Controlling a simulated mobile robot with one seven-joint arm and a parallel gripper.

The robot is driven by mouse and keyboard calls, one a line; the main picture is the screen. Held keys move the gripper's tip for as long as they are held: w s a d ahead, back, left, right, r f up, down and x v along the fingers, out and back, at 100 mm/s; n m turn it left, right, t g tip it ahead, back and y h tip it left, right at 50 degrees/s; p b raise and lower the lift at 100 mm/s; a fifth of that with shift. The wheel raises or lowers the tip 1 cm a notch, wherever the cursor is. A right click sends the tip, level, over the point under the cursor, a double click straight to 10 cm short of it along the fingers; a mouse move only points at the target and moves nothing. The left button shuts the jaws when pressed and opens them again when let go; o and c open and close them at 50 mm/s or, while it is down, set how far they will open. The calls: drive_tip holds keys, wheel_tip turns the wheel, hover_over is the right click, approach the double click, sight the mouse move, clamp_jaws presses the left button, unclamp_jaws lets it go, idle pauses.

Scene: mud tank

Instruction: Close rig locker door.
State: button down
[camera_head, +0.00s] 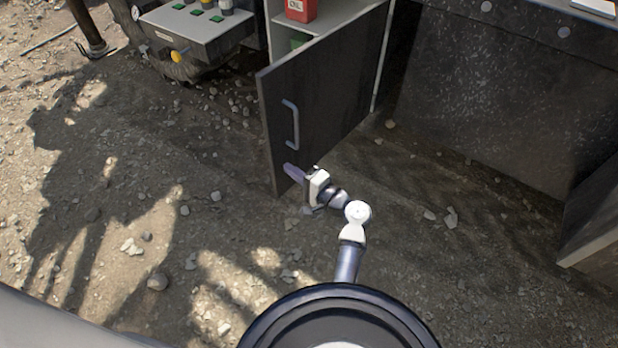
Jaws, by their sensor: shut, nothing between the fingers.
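The rig locker door (325,95) is a dark panel standing wide open, swung out from the locker (340,22) toward me. Its hinge side is at the right, near the locker's pale edge. A grey bar handle (291,124) is upright near the door's free edge. My gripper (294,173) is shut and empty. It is low by the door's face, below the handle and close to the free edge. I cannot tell whether its fingertips touch the door.
Inside the locker are a red oil can (301,9) on a shelf and a green item (298,40) below. A control box (195,32) with green buttons stands left of the locker. A dark tank wall (490,90) stands at the right. Stony ground in front is mostly clear.

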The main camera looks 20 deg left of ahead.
drive_tip(key=shift+x, duration=1.5)
